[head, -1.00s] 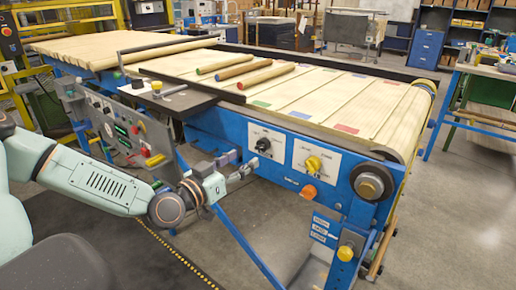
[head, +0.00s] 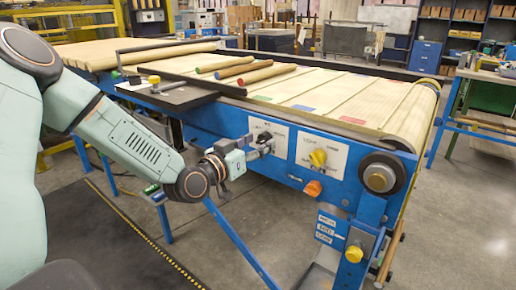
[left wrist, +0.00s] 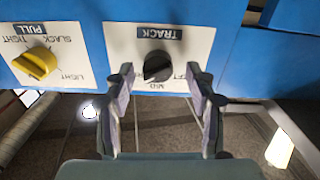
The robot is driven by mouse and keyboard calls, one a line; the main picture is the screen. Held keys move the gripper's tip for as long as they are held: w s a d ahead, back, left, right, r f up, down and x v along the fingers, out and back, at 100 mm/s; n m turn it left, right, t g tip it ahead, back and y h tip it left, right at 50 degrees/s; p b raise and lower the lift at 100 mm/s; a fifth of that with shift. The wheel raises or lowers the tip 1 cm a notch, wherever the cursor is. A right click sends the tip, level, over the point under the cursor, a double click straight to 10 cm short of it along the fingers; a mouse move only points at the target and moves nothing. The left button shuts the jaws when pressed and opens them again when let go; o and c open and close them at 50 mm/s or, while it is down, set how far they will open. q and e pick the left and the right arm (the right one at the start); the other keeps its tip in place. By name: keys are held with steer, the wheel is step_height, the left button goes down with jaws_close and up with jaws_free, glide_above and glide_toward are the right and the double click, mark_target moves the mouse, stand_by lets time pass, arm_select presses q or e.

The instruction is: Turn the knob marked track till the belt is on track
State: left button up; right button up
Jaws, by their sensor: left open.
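The black knob (left wrist: 157,67) sits on a white plate marked TRACK (left wrist: 160,33), which appears upside down in the left wrist view. My left gripper (left wrist: 160,74) is open, with one finger to each side of the knob's front edge; I cannot tell whether they touch it. In the head view my left gripper (head: 266,146) is at the plate (head: 282,129) and hides much of the knob. The pale belt (head: 404,107) runs over the end roller on the blue frame. My right gripper is not in view.
A yellow knob (head: 318,158) on a plate marked PULL is beside the track plate; it also shows in the left wrist view (left wrist: 36,63). An orange knob (head: 313,188) and a yellow knob (head: 354,254) sit lower. Turned wood pieces (head: 268,73) lie on the line.

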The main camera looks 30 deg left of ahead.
arm_select(q)
steer(key=shift+w+d+r, duration=0.1)
steer(key=shift+w+d, duration=0.15)
steer(key=shift+w, duration=0.05)
steer(key=shift+a, duration=0.15)
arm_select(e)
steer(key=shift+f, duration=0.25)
arm_select(q)
steer(key=shift+c, duration=0.2)
steer(key=c, duration=1.1)
